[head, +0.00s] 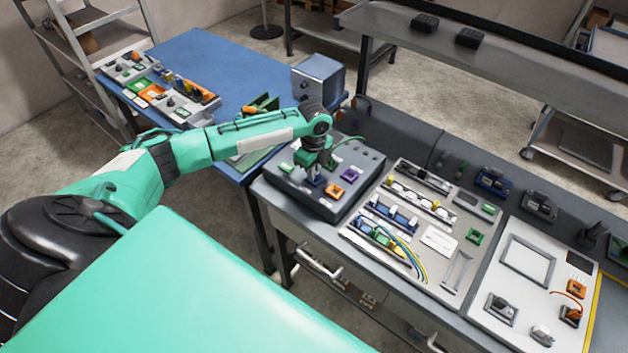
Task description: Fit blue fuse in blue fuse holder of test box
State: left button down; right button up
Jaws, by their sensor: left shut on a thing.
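The dark grey test box (300,199) stands at the left end of the grey workbench. Its top carries a green holder (287,168), an orange holder (335,191) and a purple holder (350,175). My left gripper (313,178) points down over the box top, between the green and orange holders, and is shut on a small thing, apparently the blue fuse. A patch of blue shows right at the fingertips. I cannot tell fuse from blue holder there, nor whether they touch. My right gripper is out of view.
Right of the box lies a pale panel (440,240) with rows of coloured parts and wires. Another light panel (530,280) lies farther right. A blue table (215,75) with part trays and a grey-blue box (318,80) stands behind left. A shelf (480,60) runs above the bench.

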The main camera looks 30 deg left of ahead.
pick_arm(q)
jog(key=shift+f, duration=0.15)
dwell(0.4)
jog(key=c, duration=1.2)
grip_release()
jog(key=shift+p, duration=0.35)
notch_tip(320, 180, up, 5)
jog(key=p, duration=0.4)
jog(key=shift+p, duration=0.35)
jog(key=shift+r, duration=1.05)
